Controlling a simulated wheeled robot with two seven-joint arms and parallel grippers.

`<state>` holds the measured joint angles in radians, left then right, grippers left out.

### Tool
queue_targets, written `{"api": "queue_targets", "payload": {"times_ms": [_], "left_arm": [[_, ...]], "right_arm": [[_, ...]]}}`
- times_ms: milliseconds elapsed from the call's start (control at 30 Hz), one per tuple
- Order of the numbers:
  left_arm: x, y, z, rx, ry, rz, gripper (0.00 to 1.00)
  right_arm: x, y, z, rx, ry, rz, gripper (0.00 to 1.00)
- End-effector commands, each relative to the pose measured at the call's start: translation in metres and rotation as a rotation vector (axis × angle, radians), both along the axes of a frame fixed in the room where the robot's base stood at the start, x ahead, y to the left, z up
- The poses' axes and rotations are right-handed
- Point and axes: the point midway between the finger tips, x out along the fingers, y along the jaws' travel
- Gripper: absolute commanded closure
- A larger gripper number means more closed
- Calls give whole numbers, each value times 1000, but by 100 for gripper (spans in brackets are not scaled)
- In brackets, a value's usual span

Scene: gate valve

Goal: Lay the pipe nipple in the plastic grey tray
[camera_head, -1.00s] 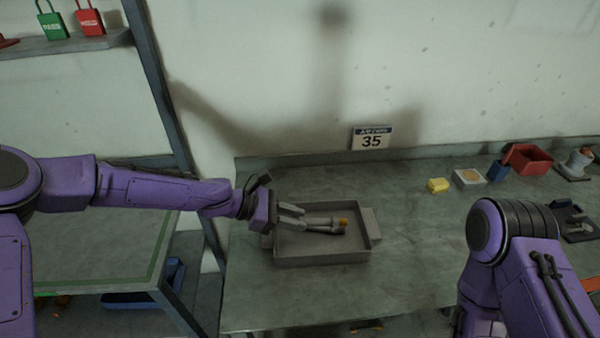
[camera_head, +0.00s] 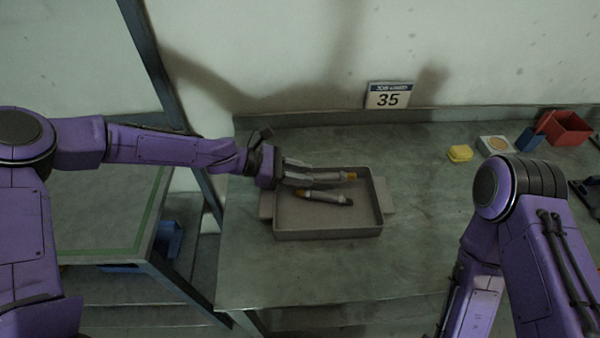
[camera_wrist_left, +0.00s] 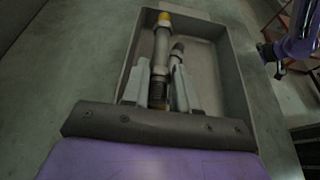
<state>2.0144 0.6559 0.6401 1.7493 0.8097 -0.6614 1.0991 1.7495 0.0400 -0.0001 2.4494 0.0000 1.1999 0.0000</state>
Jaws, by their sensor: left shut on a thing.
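My left gripper (camera_head: 297,175) is over the left part of the grey plastic tray (camera_head: 330,234). It is shut on a slim grey pipe nipple (camera_head: 326,177) with a yellow-orange far end, lying nearly level; I cannot tell whether it touches the tray. In the left wrist view, this nipple (camera_wrist_left: 160,50) runs out between the two fingers (camera_wrist_left: 157,92), its near end dark and threaded. A second, similar grey pipe piece (camera_head: 327,197) with an orange and a dark end lies in the tray. In the left wrist view, part of my right arm, possibly its gripper (camera_wrist_left: 272,58), shows small and dark.
The tray stands on a grey workbench (camera_head: 420,240). A yellow block (camera_head: 460,153), a pale box (camera_head: 494,145), a blue item (camera_head: 530,138) and a red bin (camera_head: 566,128) stand at the back right. A sign reading 35 (camera_head: 388,95) is behind. Bench around the tray is clear.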

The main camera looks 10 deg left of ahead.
Motion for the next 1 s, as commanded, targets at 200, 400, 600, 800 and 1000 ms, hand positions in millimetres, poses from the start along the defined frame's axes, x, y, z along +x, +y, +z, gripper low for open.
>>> {"api": "queue_targets", "payload": {"times_ms": [200,400,600,800,1000], "left_arm": [[1,0,2,-1,0,0,42],[1,0,1,0,0,-1,42],[-1,11,5,0,-2,2,42],[-9,54,25,-2,-6,3,42],[-16,87,40,0,-6,1,42]], "right_arm": [[0,0,1,0,0,0,44],[0,0,1,0,0,0,44],[0,0,-2,0,0,0,44],[0,0,-8,0,0,0,44],[0,0,-10,0,0,0,44]]}}
